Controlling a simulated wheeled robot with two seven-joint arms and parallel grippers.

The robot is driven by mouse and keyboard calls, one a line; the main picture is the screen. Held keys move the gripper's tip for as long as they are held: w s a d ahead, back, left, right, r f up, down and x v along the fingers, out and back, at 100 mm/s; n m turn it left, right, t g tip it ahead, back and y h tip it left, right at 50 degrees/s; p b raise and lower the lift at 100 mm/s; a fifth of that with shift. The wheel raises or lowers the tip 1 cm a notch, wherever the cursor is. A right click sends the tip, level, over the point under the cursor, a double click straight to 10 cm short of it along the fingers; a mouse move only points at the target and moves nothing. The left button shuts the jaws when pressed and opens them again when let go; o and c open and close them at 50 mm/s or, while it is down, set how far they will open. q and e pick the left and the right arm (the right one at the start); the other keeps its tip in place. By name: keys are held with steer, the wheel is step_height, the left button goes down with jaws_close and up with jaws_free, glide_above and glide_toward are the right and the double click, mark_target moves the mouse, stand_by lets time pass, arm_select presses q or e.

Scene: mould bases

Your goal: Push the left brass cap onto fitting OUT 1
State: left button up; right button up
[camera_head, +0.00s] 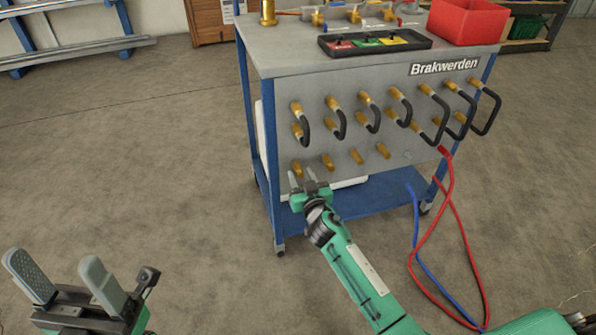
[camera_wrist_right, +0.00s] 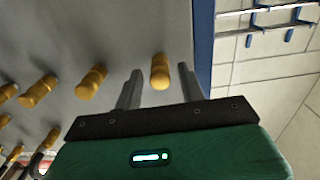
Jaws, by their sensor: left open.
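The brass pieces sit in rows on the front panel (camera_head: 350,125) of the cart. The leftmost one in the bottom row (camera_head: 297,169) is nearest my right gripper (camera_head: 302,176). In the right wrist view, this brass piece (camera_wrist_right: 160,72) lies between the two open fingers (camera_wrist_right: 159,86), with a gap on each side. No label marks OUT 1 legibly, and I cannot tell cap from fitting at this size. My left gripper (camera_head: 66,270) is open and empty over the floor at the lower left.
Other brass pieces (camera_head: 327,162) continue to the right in the bottom row. Black hoses (camera_head: 340,125) loop between the upper rows. Red and blue hoses (camera_head: 447,200) hang at right. A black tray (camera_head: 375,42) and red bin (camera_head: 466,22) stand on the cart top.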

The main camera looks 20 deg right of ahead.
jaws_close()
steer(key=shift+s, duration=0.15)
steer(key=shift+s, duration=1)
steer(key=shift+s+d+p, duration=0.1)
steer(key=shift+s+p, duration=0.3)
steer(key=shift+s, duration=0.95)
steer(key=shift+s, duration=0.1)
glide_toward(301, 177)
steer(key=shift+s+r+p, duration=0.1)
steer(key=shift+s+p, duration=0.3)
steer(key=shift+s, duration=0.35)
